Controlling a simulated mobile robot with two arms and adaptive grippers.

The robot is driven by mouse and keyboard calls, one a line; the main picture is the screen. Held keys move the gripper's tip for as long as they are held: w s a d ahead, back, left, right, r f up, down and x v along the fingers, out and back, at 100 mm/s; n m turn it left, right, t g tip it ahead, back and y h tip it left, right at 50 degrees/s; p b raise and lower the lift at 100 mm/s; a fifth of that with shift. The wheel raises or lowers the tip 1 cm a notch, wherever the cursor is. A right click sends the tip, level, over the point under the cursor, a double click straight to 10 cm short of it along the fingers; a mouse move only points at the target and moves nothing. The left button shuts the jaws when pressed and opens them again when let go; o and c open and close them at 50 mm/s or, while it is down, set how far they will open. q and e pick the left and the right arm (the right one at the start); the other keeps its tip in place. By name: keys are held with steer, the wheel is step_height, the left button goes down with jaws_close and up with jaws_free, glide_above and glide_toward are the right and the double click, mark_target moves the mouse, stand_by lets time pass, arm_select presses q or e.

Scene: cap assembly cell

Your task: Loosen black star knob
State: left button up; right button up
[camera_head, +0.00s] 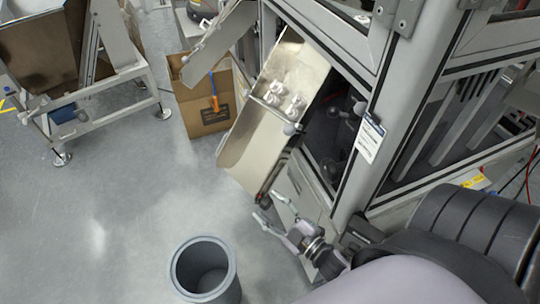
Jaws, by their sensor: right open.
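My right gripper (266,206) reaches in from the lower right, in front of the lower part of the metal machine frame. I cannot make out a black star knob for certain. A small rounded knob-like part (359,108) shows in the dark opening of the frame, above and to the right of the gripper and apart from it. Another small grey rounded part (290,129) sits at the edge of the metal chute (249,143). My left gripper is not in view.
The chute holds several white parts (283,99). A cardboard box (205,119) stands left of it. A grey bin (188,286) stands on the floor, left of my right arm. A metal hopper stand (90,120) is at upper left. The floor between is clear.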

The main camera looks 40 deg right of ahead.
steer(key=s+d, duration=0.1)
steer(key=s, duration=1)
steer(key=shift+s+d, duration=0.15)
steer(key=shift+d, duration=0.15)
steer(key=shift+f, duration=0.1)
